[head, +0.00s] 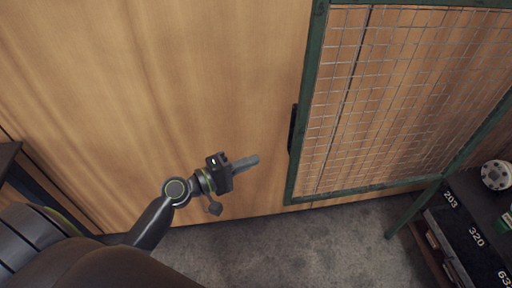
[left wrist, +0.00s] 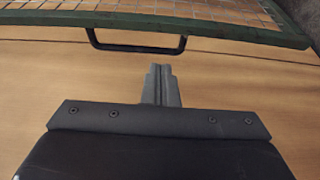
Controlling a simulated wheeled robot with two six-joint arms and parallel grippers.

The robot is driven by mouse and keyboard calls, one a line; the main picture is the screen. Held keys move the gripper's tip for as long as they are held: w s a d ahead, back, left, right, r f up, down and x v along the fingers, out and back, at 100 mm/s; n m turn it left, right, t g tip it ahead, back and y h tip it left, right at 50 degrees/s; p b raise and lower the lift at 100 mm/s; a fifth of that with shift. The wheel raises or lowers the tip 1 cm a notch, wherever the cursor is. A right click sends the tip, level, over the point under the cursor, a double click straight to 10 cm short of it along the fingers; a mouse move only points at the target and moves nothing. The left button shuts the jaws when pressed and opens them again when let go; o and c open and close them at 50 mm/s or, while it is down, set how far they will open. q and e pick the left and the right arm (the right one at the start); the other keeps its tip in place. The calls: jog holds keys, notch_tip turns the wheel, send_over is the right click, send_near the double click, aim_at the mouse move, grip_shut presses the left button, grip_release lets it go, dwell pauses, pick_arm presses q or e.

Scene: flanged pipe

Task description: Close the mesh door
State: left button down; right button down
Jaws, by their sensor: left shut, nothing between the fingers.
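The mesh door (head: 372,100) has a green frame and wire mesh and stands at the right of the head view, in front of the wooden wall. Its black handle (head: 293,129) is on the left upright of the frame. In the left wrist view the handle (left wrist: 137,47) hangs from the green frame edge, beyond the fingertips. My left gripper (head: 254,160) is shut and empty, left of and a little below the handle, apart from it. Its closed fingers also show in the left wrist view (left wrist: 160,75). My right gripper is not in view.
A dark shelf unit (head: 470,235) with number labels stands at the lower right, with a round flanged part (head: 495,175) on it. A green post (head: 412,207) stands beside the shelf. A dark piece of furniture (head: 8,155) is at the left edge. The grey floor (head: 300,250) below the door is clear.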

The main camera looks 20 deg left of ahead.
pick_arm(q)
jog(key=p+x, duration=0.3)
jog(key=x, duration=0.7)
jog(key=shift+d, duration=0.2)
